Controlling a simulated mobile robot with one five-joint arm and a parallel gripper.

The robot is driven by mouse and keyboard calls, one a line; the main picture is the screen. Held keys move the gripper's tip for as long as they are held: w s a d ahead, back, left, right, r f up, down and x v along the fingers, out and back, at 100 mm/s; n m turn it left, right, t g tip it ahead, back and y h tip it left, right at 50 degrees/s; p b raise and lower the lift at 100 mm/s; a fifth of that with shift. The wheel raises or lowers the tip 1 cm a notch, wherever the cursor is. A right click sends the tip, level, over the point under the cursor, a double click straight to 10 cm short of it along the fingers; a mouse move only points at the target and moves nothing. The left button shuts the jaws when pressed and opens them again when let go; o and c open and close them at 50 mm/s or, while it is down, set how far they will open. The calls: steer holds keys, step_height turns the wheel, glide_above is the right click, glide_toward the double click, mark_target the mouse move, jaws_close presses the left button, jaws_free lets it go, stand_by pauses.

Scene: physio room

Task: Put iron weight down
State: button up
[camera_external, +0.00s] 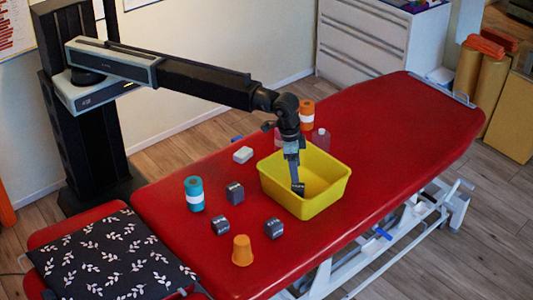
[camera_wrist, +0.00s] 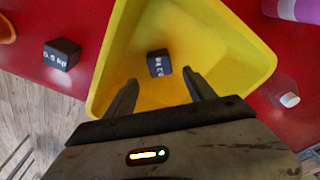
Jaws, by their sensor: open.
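A dark iron weight (camera_external: 298,189) is inside the yellow bin (camera_external: 334,187), and its pale lettering shows in the wrist view (camera_wrist: 159,63). My gripper (camera_external: 294,177) points down into the bin just above this weight. In the wrist view my gripper (camera_wrist: 161,80) has its two fingers spread apart. The weight lies beyond the fingertips, with no finger visibly touching it. Whether it rests flat on the bin floor is hard to tell. Other dark weights stand on the red couch: one (camera_external: 235,192), another (camera_external: 221,225) and a third (camera_external: 274,228).
The couch's right half is clear.

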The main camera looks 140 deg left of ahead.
steer(key=r+p, duration=0.1)
steer(key=r, duration=0.1)
steer(key=r+p, duration=0.1)
steer(key=r, duration=0.1)
steer(key=shift+s+d, duration=0.2)
steer(key=shift+f, duration=0.15)
steer(key=s+d+m, duration=0.4)
steer(key=s+d, duration=1)
steer(key=d, duration=0.3)
steer(key=s+d+m+g+h, duration=0.1)
steer(key=s+d+m, duration=0.4)
steer(key=s+d, duration=1)
steer(key=d, duration=0.3)
steer(key=shift+s, duration=0.3)
steer(key=shift+o, duration=0.5)
steer(key=shift+a+f, duration=0.1)
